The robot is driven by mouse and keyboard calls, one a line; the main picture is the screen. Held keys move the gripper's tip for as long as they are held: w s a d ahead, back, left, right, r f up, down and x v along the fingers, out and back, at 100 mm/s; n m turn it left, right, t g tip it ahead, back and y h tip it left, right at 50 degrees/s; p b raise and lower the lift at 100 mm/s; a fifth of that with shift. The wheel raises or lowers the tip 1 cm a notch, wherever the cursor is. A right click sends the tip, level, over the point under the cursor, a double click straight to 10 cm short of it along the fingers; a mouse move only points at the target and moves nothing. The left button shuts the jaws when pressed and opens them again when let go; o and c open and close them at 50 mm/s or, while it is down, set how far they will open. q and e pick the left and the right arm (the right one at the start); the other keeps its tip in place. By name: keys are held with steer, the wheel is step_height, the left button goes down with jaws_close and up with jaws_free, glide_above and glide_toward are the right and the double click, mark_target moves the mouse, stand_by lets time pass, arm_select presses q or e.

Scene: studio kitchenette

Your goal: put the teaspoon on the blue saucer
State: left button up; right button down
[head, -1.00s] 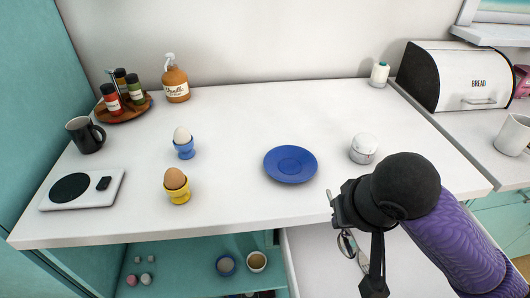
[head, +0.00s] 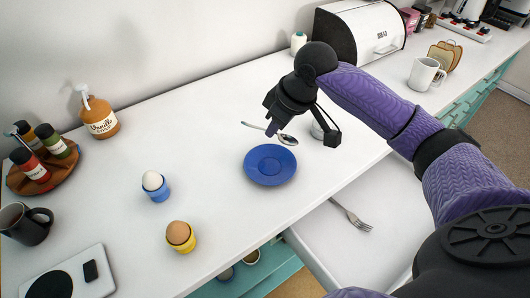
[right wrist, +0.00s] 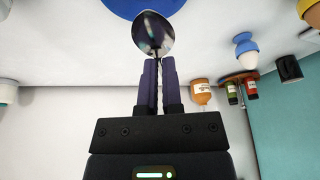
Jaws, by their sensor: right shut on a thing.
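The teaspoon, a shiny metal one, is held in my right gripper (head: 271,131); its bowl (head: 288,140) sticks out to the right in the head view. The blue saucer (head: 270,166) lies on the white counter, just in front of and below the spoon. In the right wrist view the fingertips (right wrist: 158,63) are shut on the spoon's handle, and its bowl (right wrist: 153,34) overlaps the edge of the blue saucer (right wrist: 118,8) in the picture. The gripper appears above the counter, slightly behind the saucer. My left gripper is not in view.
Blue (head: 157,190) and yellow (head: 182,240) egg cups stand left of the saucer. A fork (head: 352,215) lies in the open drawer (head: 375,240) at the front.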

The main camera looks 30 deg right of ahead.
steer(key=f+b, duration=0.1)
steer(key=f, duration=0.2)
steer(key=f+b, duration=0.1)
steer(key=f, duration=0.2)
steer(key=d+f+b, duration=0.1)
steer(key=f, duration=0.2)
steer(key=shift+w+f, duration=0.2)
steer(key=shift+f, duration=0.15)
steer(key=shift+r, duration=0.1)
steer(key=shift+f, duration=0.55)
steer(key=c, duration=0.8)
jaws_free()
steer(key=p+v, duration=0.3)
steer(key=v, duration=1)
steer(key=shift+w+r+p, duration=0.1)
steer(key=shift+w+p, duration=0.05)
steer(key=shift+p, duration=0.15)
